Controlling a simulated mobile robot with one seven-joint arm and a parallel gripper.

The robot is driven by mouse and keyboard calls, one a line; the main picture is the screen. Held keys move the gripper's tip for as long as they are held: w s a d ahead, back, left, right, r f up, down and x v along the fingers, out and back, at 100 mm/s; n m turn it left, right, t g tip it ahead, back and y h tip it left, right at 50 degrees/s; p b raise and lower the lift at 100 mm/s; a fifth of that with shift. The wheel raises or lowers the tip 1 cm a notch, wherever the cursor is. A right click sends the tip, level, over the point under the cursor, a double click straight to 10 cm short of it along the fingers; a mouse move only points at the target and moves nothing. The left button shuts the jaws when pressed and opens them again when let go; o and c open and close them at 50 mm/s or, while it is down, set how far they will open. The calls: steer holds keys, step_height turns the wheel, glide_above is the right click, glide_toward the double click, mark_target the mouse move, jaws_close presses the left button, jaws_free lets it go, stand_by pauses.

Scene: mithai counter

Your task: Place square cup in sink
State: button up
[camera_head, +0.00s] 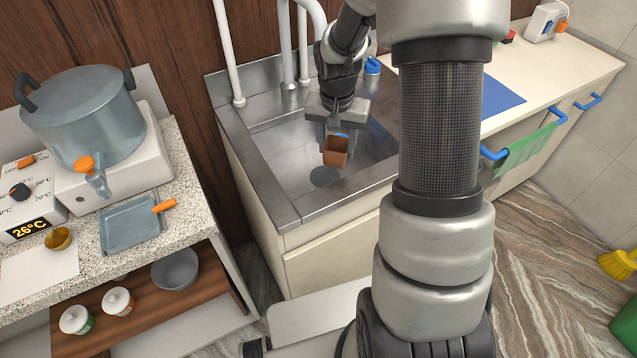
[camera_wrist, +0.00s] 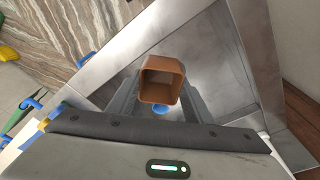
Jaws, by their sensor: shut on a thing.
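The square cup (camera_head: 336,152) is brown-orange and hangs from my gripper (camera_head: 336,128) over the sink (camera_head: 285,174). In the wrist view the cup (camera_wrist: 161,80) shows its open square mouth, with my gripper's fingers (camera_wrist: 157,104) at its sides. My gripper is shut on the cup. The steel basin lies around and below it in both views. A round dark spot, perhaps the drain or a shadow, shows on the basin floor below the cup. I cannot tell the exact height of the cup above the floor.
Metal pipes (camera_head: 228,50) stand at the sink's back edge. A counter (camera_head: 560,60) with a blue mat (camera_head: 500,97) lies to the right. At left, a stone counter holds a large pot (camera_head: 85,118) and a square pan (camera_head: 130,226). The basin around the cup looks clear.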

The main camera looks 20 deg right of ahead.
steer(key=w+f+m+b, duration=0.2)
steer(key=f+m, duration=0.1)
steer(key=f, duration=0.3)
steer(key=w+d+f+m+b, duration=0.1)
steer(key=w+f+m+b, duration=0.1)
steer(key=f, duration=0.5)
steer(key=w+d+f+m+g+b, duration=0.1)
steer(key=w+f+m+b, duration=0.1)
steer(key=f+m+b, duration=0.2)
steer(key=shift+w+d+f+h, duration=0.15)
steer(key=shift+f+h, duration=0.25)
steer(key=shift+f, duration=0.8)
steer(key=shift+f+b, duration=0.2)
steer(key=shift+b, duration=0.2)
steer(key=o, duration=1)
steer(key=shift+o, duration=0.2)
steer(key=shift+r, duration=0.1)
